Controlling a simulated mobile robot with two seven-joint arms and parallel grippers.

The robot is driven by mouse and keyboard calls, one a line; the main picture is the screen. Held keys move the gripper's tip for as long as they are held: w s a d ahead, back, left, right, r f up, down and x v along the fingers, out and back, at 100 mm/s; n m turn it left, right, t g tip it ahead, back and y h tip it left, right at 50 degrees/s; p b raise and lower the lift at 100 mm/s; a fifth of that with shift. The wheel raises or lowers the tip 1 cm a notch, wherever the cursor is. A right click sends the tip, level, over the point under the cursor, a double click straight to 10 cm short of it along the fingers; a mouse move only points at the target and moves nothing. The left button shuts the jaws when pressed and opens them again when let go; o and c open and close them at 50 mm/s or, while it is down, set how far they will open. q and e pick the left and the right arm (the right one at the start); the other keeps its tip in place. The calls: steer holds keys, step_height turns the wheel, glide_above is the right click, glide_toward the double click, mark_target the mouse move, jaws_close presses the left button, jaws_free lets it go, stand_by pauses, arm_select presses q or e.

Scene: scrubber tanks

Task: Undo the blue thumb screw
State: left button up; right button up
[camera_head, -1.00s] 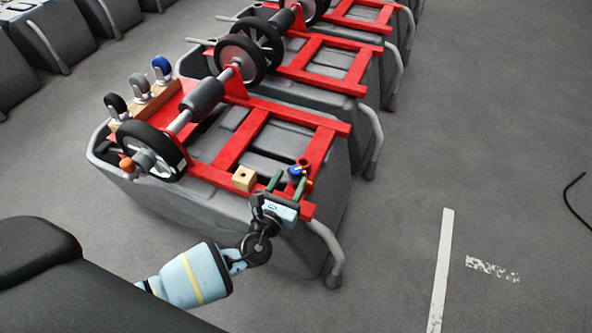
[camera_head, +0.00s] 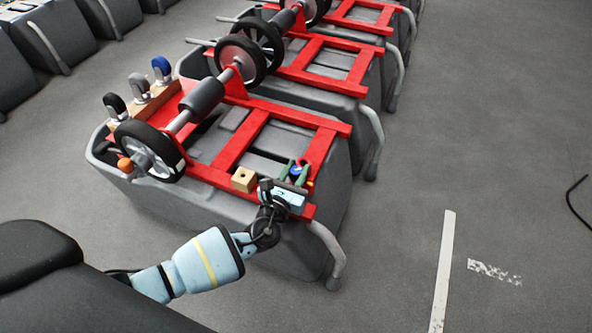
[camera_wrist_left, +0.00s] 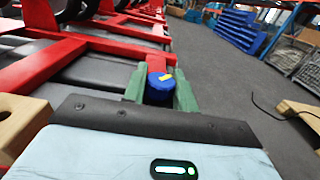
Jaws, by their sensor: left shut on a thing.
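The blue thumb screw (camera_head: 296,170) sits at the near right corner of the red frame (camera_head: 235,150) on the nearest grey tank. In the left wrist view the screw (camera_wrist_left: 159,87) has a round blue knob with a yellow mark on top. My left gripper (camera_head: 294,172) has its green fingers on either side of the knob, shut on it. The fingertips also show in the left wrist view (camera_wrist_left: 160,86). The screw's lower part is hidden by the gripper. My right gripper is not in view.
A wooden block with a hole (camera_head: 243,179) stands just left of my left gripper on the frame. An orange knob (camera_head: 125,164), a black wheel (camera_head: 150,150) and several casters are further left. Open floor lies to the right, with a white line (camera_head: 443,270).

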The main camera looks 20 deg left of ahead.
arm_select(q)
steer(key=shift+n+y, duration=0.3)
steer(key=shift+y, duration=0.2)
